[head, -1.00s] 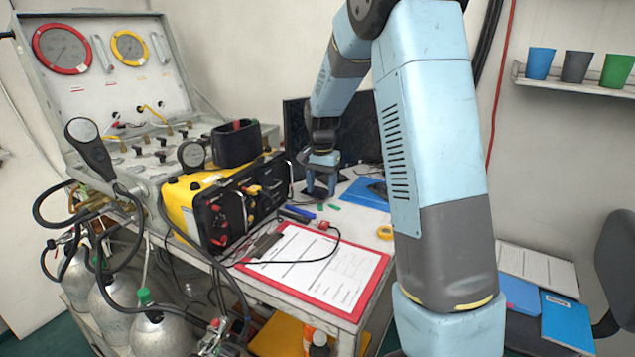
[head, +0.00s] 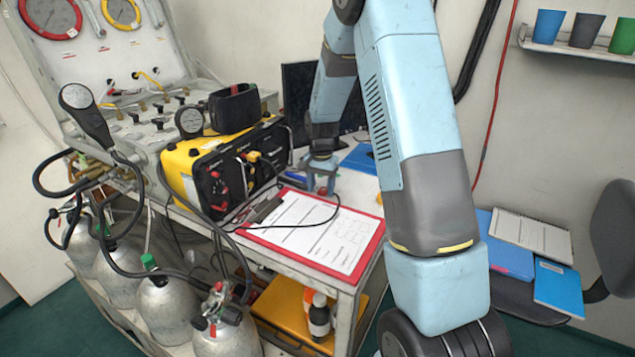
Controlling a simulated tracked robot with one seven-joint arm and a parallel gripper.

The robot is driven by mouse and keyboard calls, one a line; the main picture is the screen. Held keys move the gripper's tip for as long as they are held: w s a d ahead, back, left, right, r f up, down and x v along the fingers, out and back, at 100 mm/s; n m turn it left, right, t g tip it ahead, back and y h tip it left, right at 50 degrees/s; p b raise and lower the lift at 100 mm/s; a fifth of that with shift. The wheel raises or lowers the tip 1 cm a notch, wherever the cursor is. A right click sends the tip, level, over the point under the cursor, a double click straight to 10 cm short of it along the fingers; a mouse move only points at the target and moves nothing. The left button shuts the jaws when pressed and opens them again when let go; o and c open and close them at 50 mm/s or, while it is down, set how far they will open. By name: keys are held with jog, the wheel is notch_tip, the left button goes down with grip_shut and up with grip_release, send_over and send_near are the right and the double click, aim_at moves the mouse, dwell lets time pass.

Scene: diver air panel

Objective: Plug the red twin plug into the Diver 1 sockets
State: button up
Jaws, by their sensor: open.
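The yellow box (head: 178,176) with a black front panel (head: 235,170) stands on the table at centre left. Its front carries red fittings (head: 217,190) at the left and yellow ones (head: 250,158) further right. Labels and sockets are too small to read. My gripper (head: 321,188) is open, pointing down just behind the clipboard's far edge. A dark cable (head: 337,207) loops over the clipboard up to the gripper. The red twin plug at its end is mostly hidden by the fingers; I cannot tell whether they touch it.
A red clipboard (head: 365,262) with paper lies at the table's front. A gauge (head: 190,120) and black holder (head: 234,108) top the box. A monitor (head: 300,100) stands behind.

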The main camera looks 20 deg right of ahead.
jog(key=shift+c, duration=0.2)
jog(key=c, duration=0.8)
jog(key=o, duration=1.1)
